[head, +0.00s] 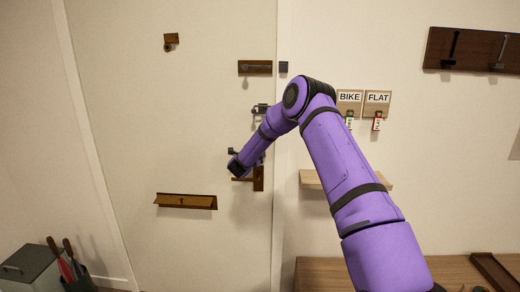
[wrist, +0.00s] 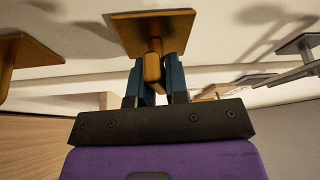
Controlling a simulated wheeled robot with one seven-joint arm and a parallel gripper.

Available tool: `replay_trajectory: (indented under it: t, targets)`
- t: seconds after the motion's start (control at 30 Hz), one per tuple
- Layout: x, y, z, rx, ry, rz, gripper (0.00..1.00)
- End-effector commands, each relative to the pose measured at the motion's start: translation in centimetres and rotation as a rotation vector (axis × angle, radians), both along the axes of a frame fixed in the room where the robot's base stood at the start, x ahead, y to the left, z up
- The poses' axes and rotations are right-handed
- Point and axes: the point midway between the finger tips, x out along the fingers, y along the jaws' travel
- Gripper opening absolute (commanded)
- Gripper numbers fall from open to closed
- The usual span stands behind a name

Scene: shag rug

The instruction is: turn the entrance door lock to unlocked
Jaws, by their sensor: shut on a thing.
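The cream entrance door (head: 170,120) fills the left and middle of the head view. In the wrist view, my gripper (wrist: 153,88) is shut on a brown turn piece (wrist: 153,66) that stands out from a brown plate (wrist: 152,27). The two blue fingers are on either side of it. In the head view, my gripper (head: 236,166) is at the door's right side, beside a brown handle plate (head: 258,178). The fingertips and the held piece are hidden there. I cannot read the lock's setting from these frames.
A brown slide bolt (head: 255,68) and a grey fitting (head: 260,109) are higher on the door. A brown mail flap (head: 186,201) is lower. Key hooks marked BIKE and FLAT (head: 364,103) hang right of the door, above a small shelf (head: 345,180). A grey bin (head: 30,268) stands at lower left.

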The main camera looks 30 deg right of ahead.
Motion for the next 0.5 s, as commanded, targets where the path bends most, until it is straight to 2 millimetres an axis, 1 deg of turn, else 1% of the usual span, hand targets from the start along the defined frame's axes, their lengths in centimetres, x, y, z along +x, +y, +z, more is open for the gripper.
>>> replay_trajectory:
  t: [0.2, 0.5]
  targets:
    - [-0.07, -0.05, -0.21, 0.091, -0.059, -0.001, 0.00]
    - [-0.07, -0.05, -0.30, 0.143, -0.094, 0.000, 0.00]
